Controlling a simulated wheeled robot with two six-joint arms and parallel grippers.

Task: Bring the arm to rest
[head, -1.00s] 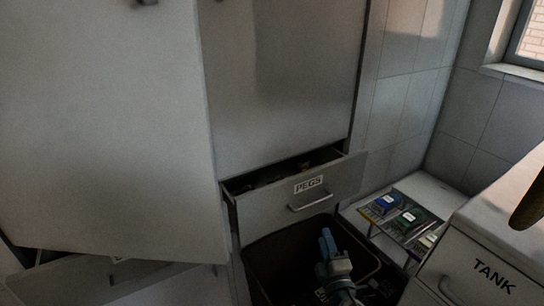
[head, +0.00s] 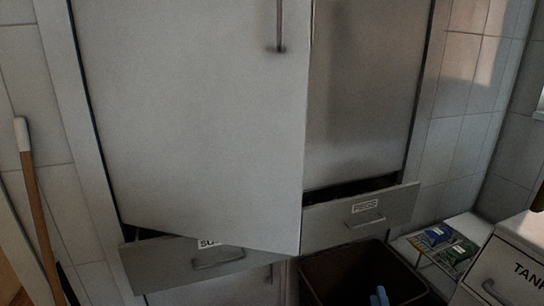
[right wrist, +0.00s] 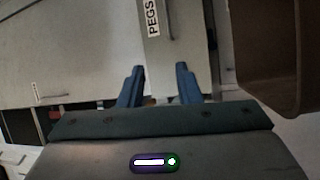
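My right gripper (head: 379,296) shows only as blue fingertips at the bottom edge of the head view, in front of the dark bin. In the right wrist view my right gripper (right wrist: 158,76) has its two blue fingers apart with nothing between them. Beyond the fingers in that view is the PEGS drawer (right wrist: 153,50), which also shows in the head view (head: 345,223), pulled partly out. My left gripper is in neither view.
A tall cabinet door (head: 190,110) stands open. A second labelled drawer (head: 165,266) is pulled out below it. A dark bin (head: 318,277) stands under the PEGS drawer. A small rack with packets (head: 437,236) and the TANK unit (head: 515,262) are at right. A wooden-handled tool (head: 35,200) leans at left.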

